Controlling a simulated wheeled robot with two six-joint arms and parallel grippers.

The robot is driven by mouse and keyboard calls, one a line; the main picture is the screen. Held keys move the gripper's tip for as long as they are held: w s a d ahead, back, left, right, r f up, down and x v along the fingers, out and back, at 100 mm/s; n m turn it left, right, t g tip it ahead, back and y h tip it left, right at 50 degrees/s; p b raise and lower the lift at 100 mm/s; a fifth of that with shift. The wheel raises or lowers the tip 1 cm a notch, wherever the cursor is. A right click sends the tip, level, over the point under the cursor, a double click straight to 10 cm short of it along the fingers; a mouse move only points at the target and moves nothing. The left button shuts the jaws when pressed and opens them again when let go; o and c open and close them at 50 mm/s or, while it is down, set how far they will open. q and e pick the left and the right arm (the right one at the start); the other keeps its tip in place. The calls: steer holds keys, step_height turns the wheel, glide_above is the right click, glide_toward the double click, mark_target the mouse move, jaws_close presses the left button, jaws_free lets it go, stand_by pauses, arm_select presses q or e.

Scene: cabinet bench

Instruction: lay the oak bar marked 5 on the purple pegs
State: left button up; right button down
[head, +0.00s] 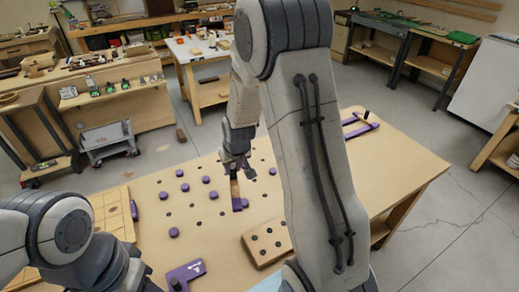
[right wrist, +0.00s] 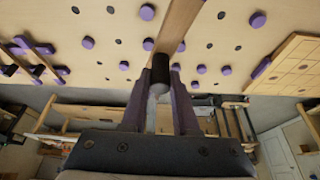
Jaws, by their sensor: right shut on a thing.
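My right gripper (head: 238,168) is shut on the black knob (right wrist: 161,70) of an oak bar (right wrist: 178,25) and holds it over the bench top. In the head view the oak bar (head: 235,188) shows below the fingers, with a purple piece at its lower end. No number on it can be read. Several round purple pegs stand in the bench top, such as one peg (head: 185,187) left of the bar and another (head: 174,231) nearer. In the right wrist view, purple pegs (right wrist: 147,12) show on both sides of the bar. My left gripper is out of view.
A wooden block with dark holes (head: 249,248) lies in front of the bar. A purple bracket (head: 190,270) is at the near edge. A gridded wooden tray (head: 122,195) stands left. A purple frame (head: 372,125) with a black knob is at the far right.

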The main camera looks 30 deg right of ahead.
steer(key=w+d+f+m+h, duration=0.1)
steer(key=w+d+f+m, duration=0.2)
steer(key=d, duration=0.3)
steer(key=w+d+f+m+g+h, duration=0.1)
steer(key=w+d+f+m+h, duration=0.1)
steer(key=d+m, duration=0.4)
steer(key=shift+w+d+f+g, duration=0.3)
steer(key=shift+w+d+f, duration=0.1)
steer(key=shift+d+f, duration=0.15)
step_height(320, 180, down, 7)
steer(key=b, duration=0.9)
steer(key=shift+f, duration=0.15)
steer(key=shift+a+b, duration=0.1)
steer(key=shift+b, duration=0.4)
stand_by(0.5)
